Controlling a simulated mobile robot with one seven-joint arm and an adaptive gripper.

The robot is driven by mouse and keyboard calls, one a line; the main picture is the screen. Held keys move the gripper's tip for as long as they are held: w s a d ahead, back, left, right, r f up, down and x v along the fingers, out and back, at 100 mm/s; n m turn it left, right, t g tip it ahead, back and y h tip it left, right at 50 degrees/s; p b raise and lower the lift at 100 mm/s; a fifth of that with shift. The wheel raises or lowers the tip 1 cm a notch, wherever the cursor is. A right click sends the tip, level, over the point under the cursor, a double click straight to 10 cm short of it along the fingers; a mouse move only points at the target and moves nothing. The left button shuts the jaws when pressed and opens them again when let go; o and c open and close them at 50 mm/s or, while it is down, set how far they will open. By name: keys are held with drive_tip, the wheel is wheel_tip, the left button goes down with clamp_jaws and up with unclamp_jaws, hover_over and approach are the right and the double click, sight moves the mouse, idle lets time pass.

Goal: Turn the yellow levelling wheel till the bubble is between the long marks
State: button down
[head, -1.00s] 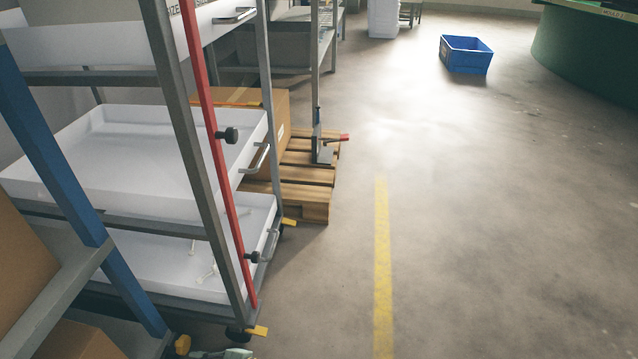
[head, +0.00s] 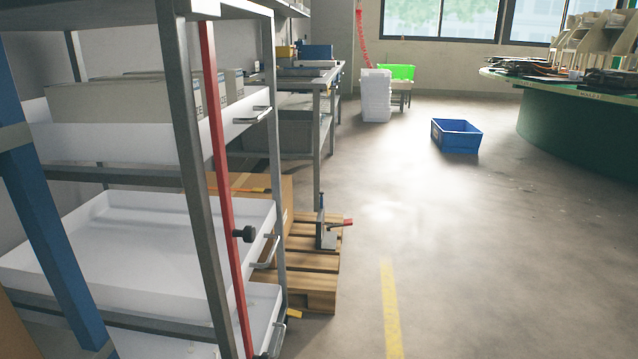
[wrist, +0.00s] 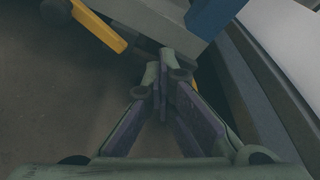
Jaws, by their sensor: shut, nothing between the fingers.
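My gripper (wrist: 161,78) shows in the wrist view with its fingers together and nothing between them. Its tips are close to the lower end of a blue post (wrist: 214,16) and a grey bar. A sliver of yellow (wrist: 195,78) shows just behind the right finger. It is mostly hidden, and I cannot tell whether it is the levelling wheel or whether the finger touches it. A yellow bar-shaped piece (wrist: 100,28) is at the upper left, apart from the fingers. I see no bubble or long marks in either view. My gripper is outside the head view.
A grey rack with white trays (head: 160,235) and a red upright (head: 220,180) fills the left. A blue post (head: 45,235) stands before it. A pallet (head: 312,290) lies beyond. Open floor (head: 480,260) is at right, with a blue crate (head: 456,136) farther back.

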drive_tip(key=shift+w+a+r, duration=0.1)
drive_tip(key=shift+a+r, duration=0.15)
drive_tip(key=shift+w+a+r, duration=0.1)
drive_tip(key=shift+w+r, duration=0.45)
drive_tip(key=shift+w+r+b, duration=0.15)
drive_tip(key=shift+w+b, duration=0.3)
drive_tip(key=shift+b, duration=0.05)
drive_tip(key=shift+w+d, duration=0.25)
drive_tip(key=shift+d, duration=0.05)
idle(0.3)
drive_tip(key=d, duration=0.6)
drive_tip(key=shift+s+r+p, duration=0.25)
drive_tip(key=shift+s+p, duration=0.1)
drive_tip(key=shift+p, duration=0.05)
